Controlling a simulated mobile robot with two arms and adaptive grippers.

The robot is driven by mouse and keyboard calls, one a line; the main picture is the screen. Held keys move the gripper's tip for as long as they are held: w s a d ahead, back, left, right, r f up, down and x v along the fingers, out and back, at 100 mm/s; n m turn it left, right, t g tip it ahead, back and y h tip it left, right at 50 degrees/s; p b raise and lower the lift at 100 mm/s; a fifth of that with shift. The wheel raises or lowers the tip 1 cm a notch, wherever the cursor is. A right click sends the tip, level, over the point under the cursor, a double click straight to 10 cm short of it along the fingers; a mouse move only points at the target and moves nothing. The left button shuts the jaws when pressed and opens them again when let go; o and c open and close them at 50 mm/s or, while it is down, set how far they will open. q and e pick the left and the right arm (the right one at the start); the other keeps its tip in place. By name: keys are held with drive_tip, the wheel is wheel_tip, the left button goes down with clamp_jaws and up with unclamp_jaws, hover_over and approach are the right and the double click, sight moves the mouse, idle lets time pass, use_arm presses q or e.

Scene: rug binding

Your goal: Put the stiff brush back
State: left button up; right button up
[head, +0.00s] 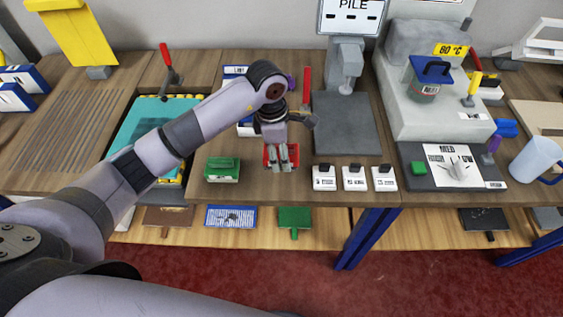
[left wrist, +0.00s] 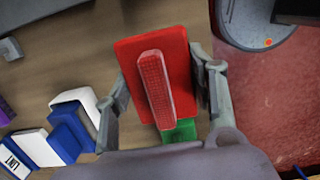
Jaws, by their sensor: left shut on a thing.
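My left gripper (head: 281,160) is shut on a red brush-like block (head: 268,155), just above the front part of the wooden table. In the left wrist view the red block (left wrist: 130,60) is a flat plate with a raised, ridged grip, and the left gripper's fingers (left wrist: 165,90) are on both sides of it. Bristles are not visible, so I cannot tell if it is the stiff one. A similar green block (head: 222,168) sits on the table to the left. My right gripper is not in view.
Three white labelled blocks (head: 353,178) stand right of the gripper. A dark plate (head: 345,125) lies behind them. A lower shelf holds a blue striped piece (head: 231,216) and a green paddle (head: 295,218). Bare tabletop (head: 255,190) shows between the green and red blocks.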

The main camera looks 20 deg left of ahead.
sight(281, 175)
use_arm(q)
wheel_tip(281, 175, down, 2)
wheel_tip(281, 175, down, 4)
drive_tip(key=shift+f+p, duration=0.25)
drive_tip(key=shift+p, duration=0.4)
drive_tip(key=shift+f, duration=0.2)
drive_tip(key=o, duration=1.1)
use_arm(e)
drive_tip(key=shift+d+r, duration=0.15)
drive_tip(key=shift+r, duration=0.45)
use_arm(q)
drive_tip(key=shift+r, duration=0.1)
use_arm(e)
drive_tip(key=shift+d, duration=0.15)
